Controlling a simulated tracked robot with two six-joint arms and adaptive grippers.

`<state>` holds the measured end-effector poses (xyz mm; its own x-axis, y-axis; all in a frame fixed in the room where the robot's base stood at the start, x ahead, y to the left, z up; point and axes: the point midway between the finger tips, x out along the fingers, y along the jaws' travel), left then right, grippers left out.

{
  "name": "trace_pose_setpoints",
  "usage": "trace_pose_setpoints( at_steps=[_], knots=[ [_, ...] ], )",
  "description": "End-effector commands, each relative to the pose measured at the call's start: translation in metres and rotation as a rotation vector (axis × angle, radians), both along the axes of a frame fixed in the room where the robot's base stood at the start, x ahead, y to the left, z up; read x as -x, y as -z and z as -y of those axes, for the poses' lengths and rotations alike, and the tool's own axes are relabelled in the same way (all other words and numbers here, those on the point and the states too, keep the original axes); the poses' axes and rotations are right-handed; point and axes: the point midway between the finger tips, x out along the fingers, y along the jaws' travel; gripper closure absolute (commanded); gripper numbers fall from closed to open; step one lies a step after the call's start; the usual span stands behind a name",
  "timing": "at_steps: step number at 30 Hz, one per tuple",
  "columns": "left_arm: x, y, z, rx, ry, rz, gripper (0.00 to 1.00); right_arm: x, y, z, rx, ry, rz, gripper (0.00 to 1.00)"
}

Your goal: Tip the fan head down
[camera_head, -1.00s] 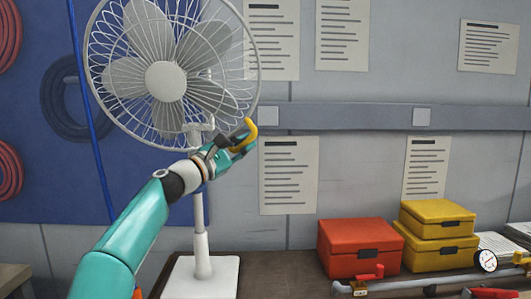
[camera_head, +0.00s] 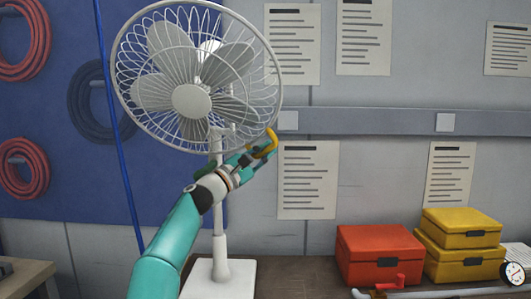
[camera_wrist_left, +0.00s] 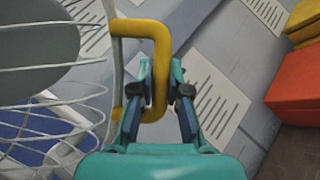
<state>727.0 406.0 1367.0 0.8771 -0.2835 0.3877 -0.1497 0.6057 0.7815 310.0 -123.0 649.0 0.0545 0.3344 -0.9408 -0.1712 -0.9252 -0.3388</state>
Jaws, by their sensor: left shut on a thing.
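The white standing fan's round wire-cage head (camera_head: 192,101) is in the upper left of the head view, on its thin pole. It faces me and tilts a little downward. A yellow handle (camera_head: 270,140) sits at the lower right of the cage. My left gripper (camera_head: 258,153) is shut on this handle. In the left wrist view the handle is a yellow loop (camera_wrist_left: 161,40), and the gripper's fingers (camera_wrist_left: 160,85) pinch inside and around its lower part. The fan cage (camera_wrist_left: 60,100) shows at the left of that view. My right gripper is not in view.
The fan's white base (camera_head: 240,275) stands on a brown bench (camera_head: 300,275). A red box (camera_head: 375,255) and two stacked yellow boxes (camera_head: 460,245) stand at the right, with a pipe and gauge (camera_head: 514,273) in front. Papers and coiled hoses hang on the wall behind.

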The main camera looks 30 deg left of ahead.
Motion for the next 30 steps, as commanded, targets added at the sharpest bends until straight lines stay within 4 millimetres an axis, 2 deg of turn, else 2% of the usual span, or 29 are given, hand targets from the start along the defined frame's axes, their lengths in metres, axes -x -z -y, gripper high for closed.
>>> trace_pose_setpoints(
  at_steps=[8,9,14,30],
  knots=[
    [-0.0004,0.0016,0.0018,-0.003,0.005,-0.002,1.00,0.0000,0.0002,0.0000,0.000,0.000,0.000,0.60],
    [-0.0005,0.0016,0.0018,-0.003,0.005,-0.002,0.84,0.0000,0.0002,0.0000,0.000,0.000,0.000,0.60],
    [-0.0003,0.0013,0.0010,-0.002,0.004,-0.002,0.59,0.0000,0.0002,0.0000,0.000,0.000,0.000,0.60],
    [0.0038,0.0021,-0.0023,-0.002,0.002,-0.003,0.59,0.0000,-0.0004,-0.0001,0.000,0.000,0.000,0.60]
  ],
)
